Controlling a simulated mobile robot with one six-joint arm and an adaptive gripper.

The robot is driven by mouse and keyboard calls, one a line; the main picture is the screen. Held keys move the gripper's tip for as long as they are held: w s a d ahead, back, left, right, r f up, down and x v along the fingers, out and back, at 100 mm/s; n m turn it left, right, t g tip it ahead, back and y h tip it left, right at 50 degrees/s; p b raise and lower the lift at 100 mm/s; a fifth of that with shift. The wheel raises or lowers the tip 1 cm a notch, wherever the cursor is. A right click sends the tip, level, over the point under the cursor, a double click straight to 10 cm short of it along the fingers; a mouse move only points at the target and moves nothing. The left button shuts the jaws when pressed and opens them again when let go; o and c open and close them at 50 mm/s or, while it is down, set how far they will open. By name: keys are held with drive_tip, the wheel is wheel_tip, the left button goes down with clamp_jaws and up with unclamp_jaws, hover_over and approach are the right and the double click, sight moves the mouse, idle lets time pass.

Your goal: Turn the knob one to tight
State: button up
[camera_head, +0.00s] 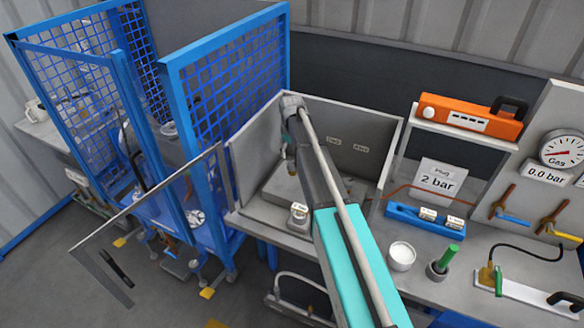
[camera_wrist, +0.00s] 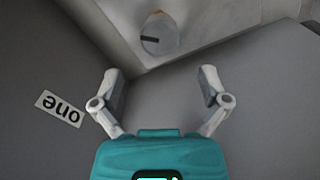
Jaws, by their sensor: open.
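In the wrist view a round pale grey knob (camera_wrist: 158,36) with a dark line across its face sits at the top centre. A white label (camera_wrist: 58,108) reading "one", upside down in this view, is on the grey surface at the left. My gripper (camera_wrist: 159,74) is open and empty. Its two fingertips point toward the knob, one to each side below it in the picture, and do not touch it. In the head view my arm reaches into a grey open box (camera_head: 246,185) and hides the knob; I cannot make out the fingers there.
Two small labels (camera_head: 347,145) are on the box's back wall. A small labelled part (camera_head: 299,212) stands near its front. A blue mesh cage (camera_head: 225,75) is left of the box. A bench with a white cup (camera_head: 402,256), a blue block (camera_head: 400,213) and gauge panel (camera_head: 563,150) is right.

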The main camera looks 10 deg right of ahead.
sight(293, 163)
drive_tip(key=shift+f+b, duration=2.6)
drive_tip(key=shift+f, duration=0.25)
drive_tip(key=c, duration=1.1)
drive_tip(key=shift+c, duration=0.2)
drive_tip(key=shift+m, duration=0.5)
drive_tip(key=m, duration=0.4)
drive_tip(key=shift+d, duration=0.15)
drive_tip(key=m, duration=0.5)
drive_tip(key=shift+d, duration=0.1)
drive_tip(key=shift+s, duration=0.1)
